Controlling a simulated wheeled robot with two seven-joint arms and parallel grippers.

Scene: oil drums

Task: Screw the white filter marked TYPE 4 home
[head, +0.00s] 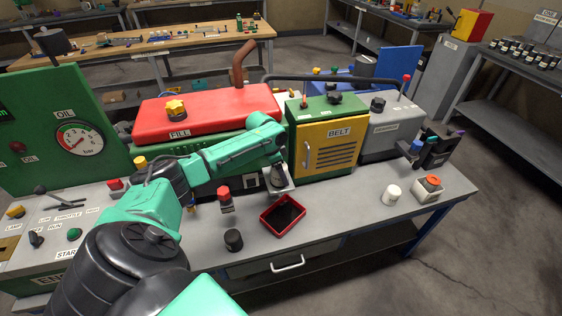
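A small white cylinder (392,194), likely the white filter, stands upright on the right part of the grey bench top; no marking is legible on it. My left arm reaches across the bench, and its gripper (281,188) points down between the green engine and the red tray, well left of the white cylinder. The fingers are small and partly hidden, so I cannot tell whether they are open or shut on something. The place where the filter screws in cannot be made out; my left arm covers part of the engine front. My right gripper is not in view.
A red-rimmed tray (283,215), a black cylinder (233,240) and a red-topped item (225,199) are near the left gripper. A white container with an orange top (429,188) stands right of the white cylinder. The yellow BELT box (328,143) rises behind. Bench space left of the white cylinder is clear.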

